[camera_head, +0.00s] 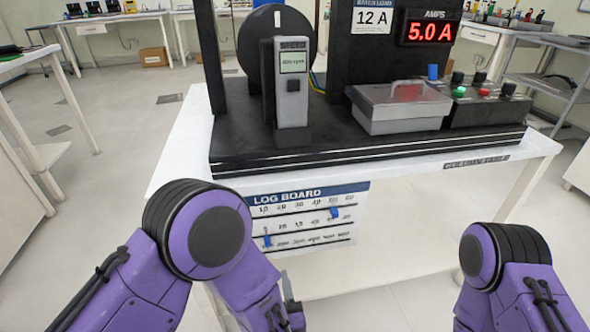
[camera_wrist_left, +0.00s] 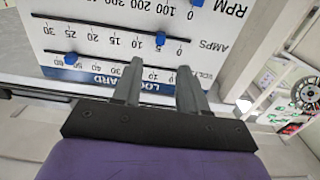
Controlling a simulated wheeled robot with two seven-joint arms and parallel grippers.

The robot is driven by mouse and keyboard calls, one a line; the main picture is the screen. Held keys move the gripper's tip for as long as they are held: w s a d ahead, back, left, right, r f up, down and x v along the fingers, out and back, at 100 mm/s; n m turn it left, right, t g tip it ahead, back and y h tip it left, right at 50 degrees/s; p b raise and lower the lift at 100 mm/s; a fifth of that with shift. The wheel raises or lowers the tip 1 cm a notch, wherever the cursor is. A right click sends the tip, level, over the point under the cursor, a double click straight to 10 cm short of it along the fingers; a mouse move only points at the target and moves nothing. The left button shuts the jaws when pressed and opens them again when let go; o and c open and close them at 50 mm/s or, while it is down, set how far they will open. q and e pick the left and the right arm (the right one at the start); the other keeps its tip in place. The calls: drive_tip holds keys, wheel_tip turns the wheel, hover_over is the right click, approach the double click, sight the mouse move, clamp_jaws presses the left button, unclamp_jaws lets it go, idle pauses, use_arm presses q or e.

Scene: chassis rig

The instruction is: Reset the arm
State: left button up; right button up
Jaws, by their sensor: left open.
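My left gripper (camera_wrist_left: 160,75) is open and empty in the left wrist view, its two grey fingers apart. They overlap the header edge of the white log board (camera_wrist_left: 225,40), which appears upside down there. I cannot tell if they touch it. Blue sliders show on its rows, one (camera_wrist_left: 160,38) near the 5 on the AMPS row and one (camera_wrist_left: 71,59) on the row by the header. In the head view the log board (camera_head: 310,192) hangs at the table's front.
Open floor lies left of the table.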

use_arm(q)
drive_tip(key=s+a+f+n+g+h, duration=0.15)
drive_tip(key=a+f+g, duration=0.25)
drive_tip(key=f, duration=0.4)
drive_tip(key=s+a+f+m+g+h, duration=0.1)
drive_tip(key=s+a+f+g+h, duration=0.25)
drive_tip(key=f, duration=0.35)
drive_tip(key=s+a+f+n+g+y, duration=0.2)
drive_tip(key=s+a+f+g, duration=0.2)
drive_tip(key=s+a, duration=0.4)
drive_tip(key=s+a+f+n+g+y, duration=0.1)
drive_tip(key=s+a+f+g, duration=0.25)
drive_tip(key=s+a, duration=0.45)
wheel_tip(320, 180, up, 21)
drive_tip(key=d+p, duration=0.1)
drive_tip(key=p, duration=2)
drive_tip(key=shift+w+t, duration=0.15)
drive_tip(key=shift+t, duration=0.25)
